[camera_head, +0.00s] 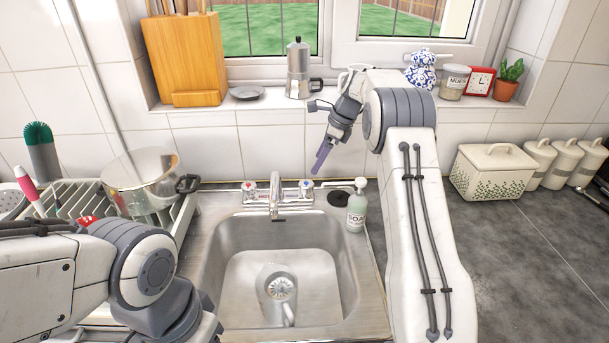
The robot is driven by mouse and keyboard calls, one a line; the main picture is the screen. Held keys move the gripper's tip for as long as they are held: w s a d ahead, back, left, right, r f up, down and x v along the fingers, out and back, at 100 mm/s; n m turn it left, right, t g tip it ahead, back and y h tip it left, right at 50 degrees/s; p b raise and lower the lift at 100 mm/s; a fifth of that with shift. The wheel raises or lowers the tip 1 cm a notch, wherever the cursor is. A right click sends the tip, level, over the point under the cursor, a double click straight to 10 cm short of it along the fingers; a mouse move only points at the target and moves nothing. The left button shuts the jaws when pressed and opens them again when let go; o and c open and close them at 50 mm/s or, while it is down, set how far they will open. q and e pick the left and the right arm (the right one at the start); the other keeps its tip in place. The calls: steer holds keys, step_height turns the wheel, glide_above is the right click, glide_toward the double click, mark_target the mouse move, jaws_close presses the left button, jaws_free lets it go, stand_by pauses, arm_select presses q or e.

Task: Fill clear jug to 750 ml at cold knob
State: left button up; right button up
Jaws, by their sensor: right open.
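The clear jug (277,285) is in the sink basin below the tap, its handle toward the front. The drain shows through it, and I cannot make out a water level or the marks. The tap (274,195) stands at the back of the sink. The cold knob (306,186), with a blue mark, is on its right; the red-marked knob (249,188) is on its left. My right gripper (320,160) is open and empty, above and slightly right of the cold knob, apart from it. My left arm is at lower left; its gripper is out of sight.
A soap bottle (357,208) stands at the sink's back right corner, near the right arm. A steel pot (139,178) sits on the dish rack (186,213) at left. A moka pot (298,72) stands on the sill. The right counter (530,255) is largely clear.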

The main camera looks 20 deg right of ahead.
mark_target(307, 183)
steer(key=x, duration=0.3)
steer(key=p+x, duration=0.1)
steer(key=x, duration=0.6)
steer(key=shift+w+d+f+p, duration=0.15)
steer(key=shift+d+p, duration=0.1)
steer(key=shift+p, duration=0.15)
